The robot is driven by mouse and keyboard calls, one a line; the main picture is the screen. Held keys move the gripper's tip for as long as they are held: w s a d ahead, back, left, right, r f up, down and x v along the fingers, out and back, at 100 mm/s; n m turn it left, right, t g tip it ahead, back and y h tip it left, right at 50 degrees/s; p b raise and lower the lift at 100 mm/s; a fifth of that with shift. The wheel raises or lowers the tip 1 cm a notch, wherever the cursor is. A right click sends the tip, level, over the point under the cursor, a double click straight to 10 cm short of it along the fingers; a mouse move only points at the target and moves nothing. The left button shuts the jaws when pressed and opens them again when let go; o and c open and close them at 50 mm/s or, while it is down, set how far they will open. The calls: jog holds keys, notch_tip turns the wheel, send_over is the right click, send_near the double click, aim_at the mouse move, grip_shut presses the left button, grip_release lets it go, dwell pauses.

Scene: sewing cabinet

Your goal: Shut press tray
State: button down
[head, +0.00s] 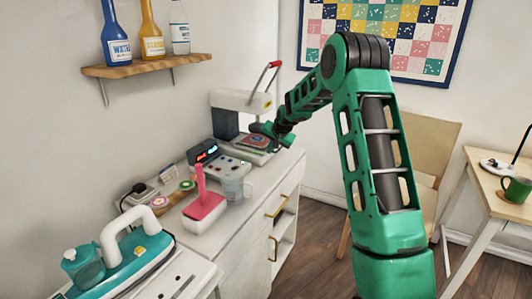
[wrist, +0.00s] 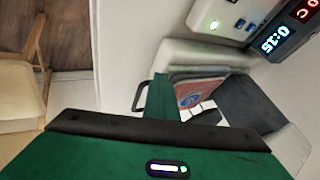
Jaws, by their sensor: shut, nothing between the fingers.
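The press (head: 240,102) is white with a raised red lever (head: 267,74) and stands at the far end of the white cabinet. Its tray (head: 254,142), bearing a reddish piece, sticks out below the press head. My green gripper (head: 271,134) is shut and empty, close over the tray's front. Its body hides part of the tray, and I cannot tell whether it touches it.
A display (head: 204,152) with lit digits and a button panel (head: 222,166) are in front of the press. A chair (head: 425,165) is to the right.

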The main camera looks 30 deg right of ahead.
jog(key=shift+w+a+r, duration=0.15)
jog(key=shift+w+a, duration=0.15)
jog(key=shift+a, duration=0.1)
jog(key=s+d, duration=0.2)
jog(key=s, duration=0.1)
jog(key=shift+s+d, duration=0.25)
jog(key=shift+d, duration=0.15)
jog(key=v, duration=0.9)
jog(key=shift+s+d+r, duration=0.2)
jog(key=shift+s, duration=0.25)
jog(key=s+a+r+n+g, duration=0.1)
jog(key=s+r+g, duration=0.1)
jog(key=s, duration=1.2)
jog(key=s+a+r+n+g, duration=0.1)
jog(key=s+g, duration=0.1)
jog(key=s, duration=1.3)
jog(key=s+a+f+g, duration=0.1)
jog(key=s+a, duration=0.1)
jog(key=s, duration=0.9)
jog(key=s+a+f+n+g, duration=0.1)
jog(key=s+a+f+g, duration=0.1)
jog(key=s, duration=1)
jog(key=shift+a+g+y, duration=0.3)
jog(key=shift+a+y, duration=0.1)
jog(key=shift+a, duration=0.25)
jog(key=shift+s, duration=0.1)
